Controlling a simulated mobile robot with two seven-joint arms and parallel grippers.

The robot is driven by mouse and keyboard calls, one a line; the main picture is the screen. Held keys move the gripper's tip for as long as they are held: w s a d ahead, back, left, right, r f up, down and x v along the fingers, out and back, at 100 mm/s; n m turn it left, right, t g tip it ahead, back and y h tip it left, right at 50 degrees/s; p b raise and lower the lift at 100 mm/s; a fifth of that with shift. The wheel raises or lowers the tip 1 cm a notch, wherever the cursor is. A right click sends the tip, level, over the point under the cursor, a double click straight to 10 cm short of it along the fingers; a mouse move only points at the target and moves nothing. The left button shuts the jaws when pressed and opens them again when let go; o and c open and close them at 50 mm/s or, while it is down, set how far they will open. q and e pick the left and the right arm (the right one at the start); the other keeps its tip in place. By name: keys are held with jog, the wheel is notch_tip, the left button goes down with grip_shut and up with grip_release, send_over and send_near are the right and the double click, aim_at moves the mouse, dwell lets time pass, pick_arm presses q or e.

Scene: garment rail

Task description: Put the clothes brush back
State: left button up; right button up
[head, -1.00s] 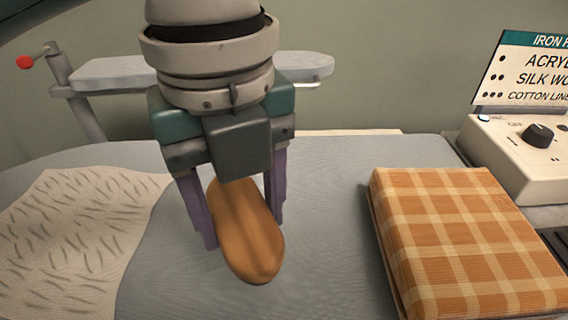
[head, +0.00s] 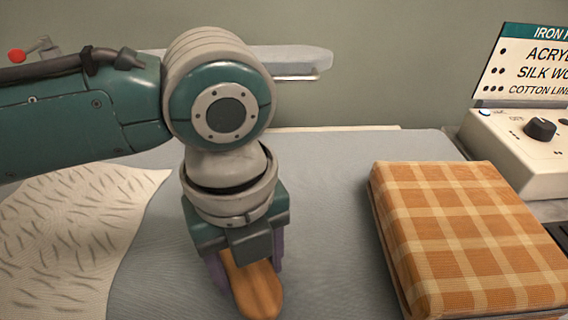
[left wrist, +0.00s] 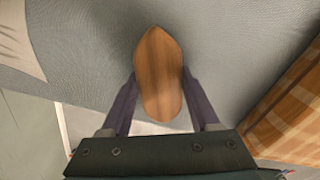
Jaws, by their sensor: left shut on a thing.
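The clothes brush (head: 254,290) shows as a brown wooden oval back. My left gripper (head: 246,272) is shut on it, with a purple finger on each side. In the left wrist view the brush (left wrist: 159,75) lies between the two fingers of the gripper (left wrist: 160,90), its wooden back facing the camera. Its underside is hidden, so I cannot tell whether it touches the grey board cover (head: 330,230) below. My right gripper is not in view.
A folded orange checked cloth (head: 470,235) lies on the right of the board. A patterned pale cloth (head: 60,230) lies at the left. A control box (head: 520,150) with a sign (head: 535,70) stands at the back right. A small sleeve board (head: 295,60) is behind.

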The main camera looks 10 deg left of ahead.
pick_arm(q)
jog(key=o, duration=1.5)
jog(key=shift+f, duration=0.1)
jog(key=shift+c, duration=0.2)
notch_tip(320, 180, up, 12)
jog(key=p, duration=0.2)
jog(key=s+d+n+h, duration=0.1)
jog(key=s+d+f+n+h, duration=0.1)
jog(key=d+n, duration=0.1)
jog(key=s+d+f+n, duration=0.1)
jog(key=n, duration=0.1)
jog(key=shift+s+d+t+h, duration=0.15)
jog(key=shift+t+h, duration=0.15)
jog(key=shift+h, duration=0.1)
jog(key=s+a+f+n+t+y, duration=0.1)
jog(key=s+a+n, duration=0.2)
jog(key=n, duration=0.4)
jog(key=s+a+f+n+t, duration=0.1)
jog(key=s+a+n, duration=0.2)
jog(key=a+n, duration=0.3)
jog(key=s+a+f+n+t+y, duration=0.1)
jog(key=s+a+f+n, duration=0.1)
jog(key=n, duration=0.6)
jog(key=shift+s+a+f+y, duration=0.15)
jog(key=shift+s+a, duration=0.1)
jog(key=shift+a, duration=0.45)
jog(key=shift+s+a+r+y, duration=0.1)
jog(key=shift+s+a+y, duration=0.1)
jog(key=shift+a, duration=0.45)
